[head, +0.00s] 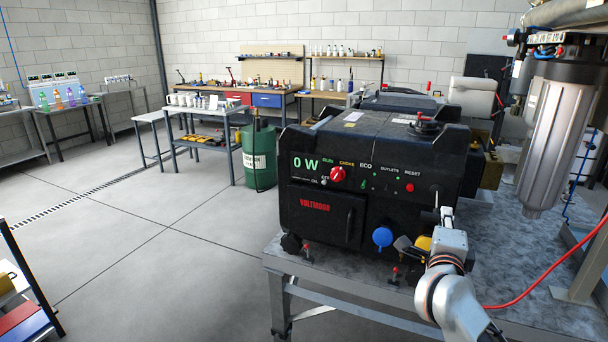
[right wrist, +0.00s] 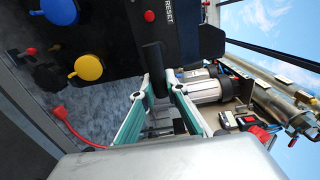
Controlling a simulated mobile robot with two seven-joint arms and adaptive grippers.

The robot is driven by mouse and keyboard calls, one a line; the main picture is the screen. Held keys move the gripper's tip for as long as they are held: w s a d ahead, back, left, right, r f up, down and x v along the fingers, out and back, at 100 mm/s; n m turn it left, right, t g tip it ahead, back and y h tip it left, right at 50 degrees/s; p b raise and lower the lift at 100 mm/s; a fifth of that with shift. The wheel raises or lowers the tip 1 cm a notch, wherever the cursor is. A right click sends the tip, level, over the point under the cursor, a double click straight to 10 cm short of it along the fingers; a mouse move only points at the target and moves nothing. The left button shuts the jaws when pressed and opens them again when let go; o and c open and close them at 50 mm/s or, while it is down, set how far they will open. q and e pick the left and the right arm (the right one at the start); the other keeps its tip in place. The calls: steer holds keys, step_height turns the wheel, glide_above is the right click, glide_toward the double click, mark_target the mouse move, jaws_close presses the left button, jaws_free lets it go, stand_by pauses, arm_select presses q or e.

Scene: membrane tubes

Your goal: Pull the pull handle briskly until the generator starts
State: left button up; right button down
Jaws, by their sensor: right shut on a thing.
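The black generator (head: 370,180) stands on a grey metal-topped bench (head: 540,300). Its display reads 0 W, and a red knob (head: 337,174) sits beside it. My right gripper (head: 443,212) is at the generator's front right, by its lower corner. In the right wrist view, its teal fingers (right wrist: 160,88) are closed on a black pull handle (right wrist: 153,58) against the dark front panel, below the RESET label. The handle is mostly hidden by the gripper in the head view. My left gripper is not in view.
Blue (head: 382,237) and yellow (right wrist: 88,68) round covers sit on the panel close to the gripper. A red cable (head: 540,285) runs across the bench to the right.

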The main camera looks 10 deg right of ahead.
steer(key=x, duration=1)
steer(key=shift+w+f, duration=0.15)
steer(key=shift+w, duration=0.15)
steer(key=c, duration=1.7)
jaws_free()
steer(key=v, duration=0.9)
steer(key=shift+d, duration=0.15)
